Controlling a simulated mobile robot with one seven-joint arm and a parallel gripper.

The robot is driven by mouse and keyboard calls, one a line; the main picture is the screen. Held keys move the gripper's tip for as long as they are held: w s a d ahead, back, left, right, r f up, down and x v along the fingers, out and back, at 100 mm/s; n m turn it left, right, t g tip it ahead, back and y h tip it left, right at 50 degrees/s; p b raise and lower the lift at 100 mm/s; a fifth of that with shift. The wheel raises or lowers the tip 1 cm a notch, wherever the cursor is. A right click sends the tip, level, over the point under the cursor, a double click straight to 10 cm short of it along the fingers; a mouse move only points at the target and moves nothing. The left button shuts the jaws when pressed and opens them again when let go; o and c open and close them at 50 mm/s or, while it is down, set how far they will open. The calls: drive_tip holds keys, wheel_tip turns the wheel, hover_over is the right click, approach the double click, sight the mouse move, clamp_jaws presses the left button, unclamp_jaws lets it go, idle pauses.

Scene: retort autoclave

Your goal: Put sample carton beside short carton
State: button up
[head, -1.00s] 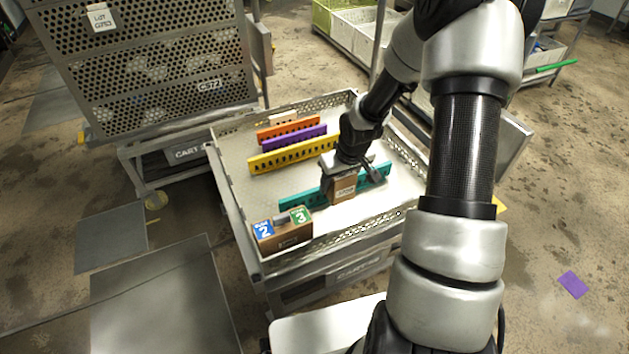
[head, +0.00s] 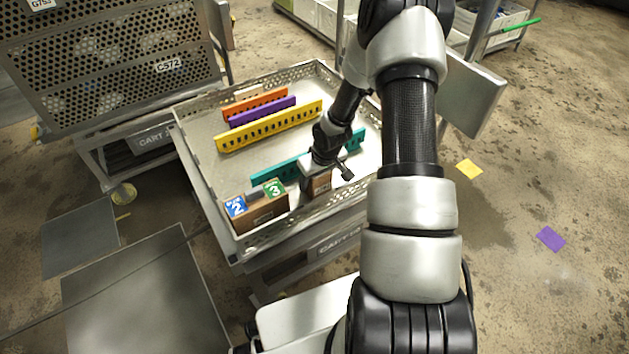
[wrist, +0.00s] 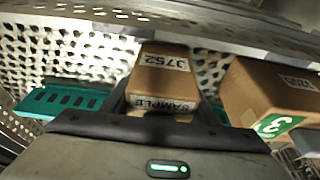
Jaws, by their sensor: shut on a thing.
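The sample carton (wrist: 165,75) is a small brown box marked SAMPLE and 3752. It sits between my gripper's fingers in the wrist view. In the head view the sample carton (head: 322,182) is partly hidden under my gripper (head: 317,173), which is shut on it. It is inside the cart's tray, near the front wall. The other carton (head: 262,212), brown with blue 2 and green 3 tags, stands to its left in the head view, in the near corner. I take it as the short carton (wrist: 270,95). A small gap separates them. Whether the sample carton touches the tray floor is unclear.
A teal perforated strip (head: 282,169) lies just behind the cartons. Yellow (head: 268,127), purple (head: 262,112) and orange (head: 255,104) strips lie farther back. The perforated tray wall (head: 235,251) is close in front. A caged cart (head: 120,60) stands at the left.

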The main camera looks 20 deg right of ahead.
sight(322, 174)
drive_tip(key=shift+r, duration=0.1)
drive_tip(key=o, duration=1.1)
drive_tip(key=shift+r, duration=0.45)
drive_tip(key=p+v, duration=0.4)
drive_tip(key=v, duration=0.7)
drive_tip(key=shift+s, duration=0.1)
drive_tip(key=shift+r, duration=0.15)
